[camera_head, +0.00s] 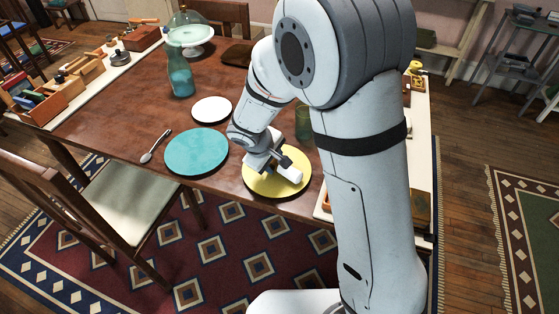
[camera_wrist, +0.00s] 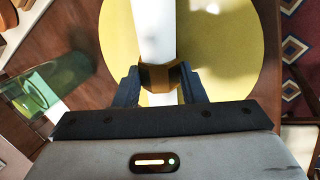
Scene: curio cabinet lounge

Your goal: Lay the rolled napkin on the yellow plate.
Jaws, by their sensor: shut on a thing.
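The rolled napkin is a white roll with a brown-gold band. In the wrist view the napkin (camera_wrist: 153,32) runs up the middle from between my fingers, with the yellow plate (camera_wrist: 215,50) behind it. My gripper (camera_wrist: 160,88) is shut on it at the band. In the head view my gripper (camera_head: 272,160) is over the yellow plate (camera_head: 268,188), and the napkin's white end (camera_head: 290,174) shows above the plate's right half. I cannot tell whether the napkin touches the plate. The rest of the napkin is hidden by my gripper.
A small white plate (camera_head: 211,109), a teal bottle (camera_head: 181,77) and a green glass (camera_head: 303,122) stand farther back. A chair (camera_head: 125,200) is at the table's near left edge.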

